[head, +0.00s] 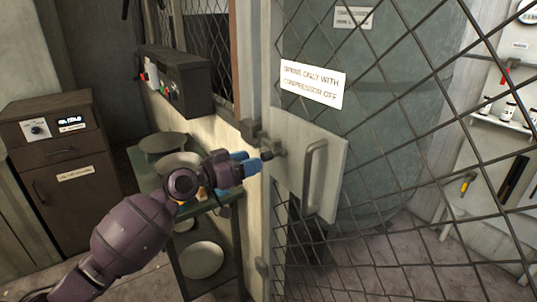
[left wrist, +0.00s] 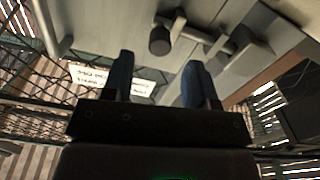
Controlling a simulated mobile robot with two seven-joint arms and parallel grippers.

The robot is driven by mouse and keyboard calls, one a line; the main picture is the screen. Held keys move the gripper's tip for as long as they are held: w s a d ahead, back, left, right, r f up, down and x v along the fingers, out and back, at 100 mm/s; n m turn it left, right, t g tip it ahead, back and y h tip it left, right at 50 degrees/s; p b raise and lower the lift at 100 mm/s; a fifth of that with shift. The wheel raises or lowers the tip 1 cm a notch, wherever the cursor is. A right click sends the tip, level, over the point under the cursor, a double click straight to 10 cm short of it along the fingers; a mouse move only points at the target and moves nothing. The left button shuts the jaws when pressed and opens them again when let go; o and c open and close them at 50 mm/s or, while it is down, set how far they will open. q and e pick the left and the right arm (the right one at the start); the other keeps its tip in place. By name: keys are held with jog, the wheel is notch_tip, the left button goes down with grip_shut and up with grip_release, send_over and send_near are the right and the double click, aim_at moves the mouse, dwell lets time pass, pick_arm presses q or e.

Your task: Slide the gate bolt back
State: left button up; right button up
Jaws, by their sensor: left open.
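The gate bolt (head: 265,145) is a dark rod with a knob, set in brackets at the left edge of the mesh gate's pale plate (head: 330,165). In the left wrist view the bolt's knob (left wrist: 160,41) shows just beyond the fingertips. My left gripper (head: 253,166) has blue fingers and is just below and left of the bolt knob. In the left wrist view the gripper (left wrist: 158,70) is open, with nothing between its fingers. It looks apart from the bolt. The gate appears shut against its post. My right gripper is not in view.
The gate has a pull handle (head: 314,180) right of the bolt and a sign (head: 312,83) above. A shelf cart with bowls (head: 201,259) stands below my left arm. A brown cabinet (head: 60,165) is at the left. A large tank (head: 370,110) stands behind the mesh.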

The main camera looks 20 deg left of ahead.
aim_at(269, 155)
pick_arm(q)
jog(key=x, duration=0.5)
jog(key=shift+w+d, duration=0.4)
jog(key=shift+w, duration=0.15)
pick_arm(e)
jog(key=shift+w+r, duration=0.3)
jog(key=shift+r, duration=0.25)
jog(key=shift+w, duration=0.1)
pick_arm(q)
jog(key=shift+c, duration=0.2)
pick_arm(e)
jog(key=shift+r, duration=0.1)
